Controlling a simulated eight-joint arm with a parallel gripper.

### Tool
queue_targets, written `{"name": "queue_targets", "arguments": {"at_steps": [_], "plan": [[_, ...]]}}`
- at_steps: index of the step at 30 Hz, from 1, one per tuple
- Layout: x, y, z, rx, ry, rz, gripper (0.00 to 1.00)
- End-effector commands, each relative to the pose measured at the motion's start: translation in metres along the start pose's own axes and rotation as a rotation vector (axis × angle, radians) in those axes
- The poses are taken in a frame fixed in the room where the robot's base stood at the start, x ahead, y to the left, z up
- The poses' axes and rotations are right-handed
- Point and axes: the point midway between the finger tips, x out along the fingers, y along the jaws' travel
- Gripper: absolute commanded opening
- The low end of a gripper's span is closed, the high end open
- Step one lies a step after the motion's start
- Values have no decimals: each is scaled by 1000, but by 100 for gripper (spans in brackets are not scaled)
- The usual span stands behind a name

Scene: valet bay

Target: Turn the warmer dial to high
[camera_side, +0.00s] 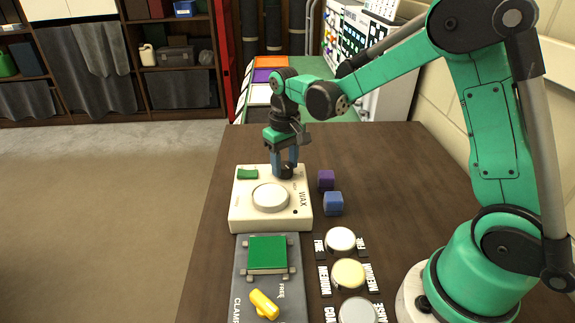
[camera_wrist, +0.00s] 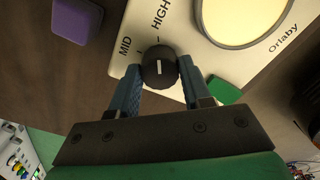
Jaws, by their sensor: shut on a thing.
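The white wax warmer (camera_side: 238,212) sits on the brown table, with a round pale disc (camera_side: 270,197) on top and a green patch (camera_side: 247,174). In the wrist view its black dial (camera_wrist: 159,68) sits by the printed words MID and HIGH. The dial's white line runs straight up the picture, roughly toward the tick by HIGH; I cannot tell if it lines up exactly. My gripper (camera_side: 285,167) points down at the warmer's far edge. Its blue fingers, also in the wrist view (camera_wrist: 158,84), are shut on the dial from both sides.
A purple cube (camera_side: 326,179) and a blue cube (camera_side: 333,203) stand right of the warmer. A grey clamp plate with a green block (camera_side: 267,254) and a yellow lever (camera_side: 264,304) lies in front. Several round labelled buttons (camera_side: 341,239) line its right. The table's left edge is close.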

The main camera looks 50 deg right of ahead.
Motion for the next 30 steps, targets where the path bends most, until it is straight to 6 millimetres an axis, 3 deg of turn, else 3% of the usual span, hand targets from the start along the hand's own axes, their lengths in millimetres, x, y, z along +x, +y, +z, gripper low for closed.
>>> {"name": "queue_targets", "arguments": {"at_steps": [11,12,14,15,24,30], "plan": [[0,0,-1,4,3,-1,0],[0,0,-1,4,3,-1,54],[0,0,-1,4,3,-1,71],[0,0,-1,3,2,-1,74],[-2,0,0,3,1,0,74],[-26,0,0,3,1,0,74]]}}
